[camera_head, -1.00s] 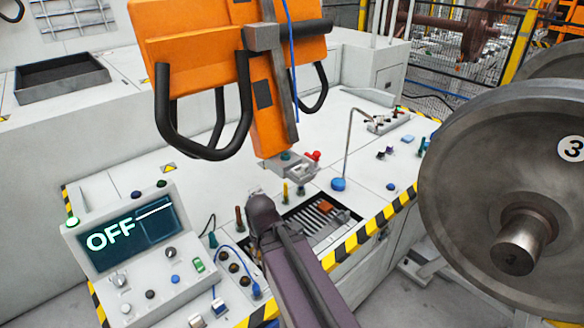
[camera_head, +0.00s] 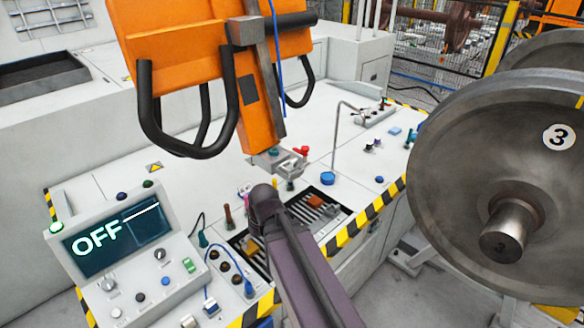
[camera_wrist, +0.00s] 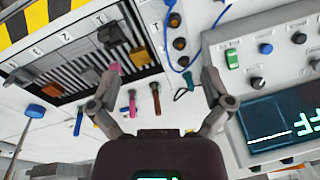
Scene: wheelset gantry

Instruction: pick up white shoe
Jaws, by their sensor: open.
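I cannot pick out a white shoe for certain in either view. The wrist view shows a slatted tray (camera_wrist: 62,58) with numbered places and several small grey and brown blocks (camera_wrist: 140,57) in it. In the head view the slatted tray (camera_head: 318,212) is partly hidden behind my arm, and my gripper's fingers cannot be made out.
Upright coloured-handled tools (camera_wrist: 155,98) stand between my fingers and near the tray. An OFF console (camera_head: 125,235) is at the left. An orange hanging unit (camera_head: 215,50) is above the table, a thin bent post (camera_head: 335,140) behind the tray, and a large wheel (camera_head: 455,170) at the right.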

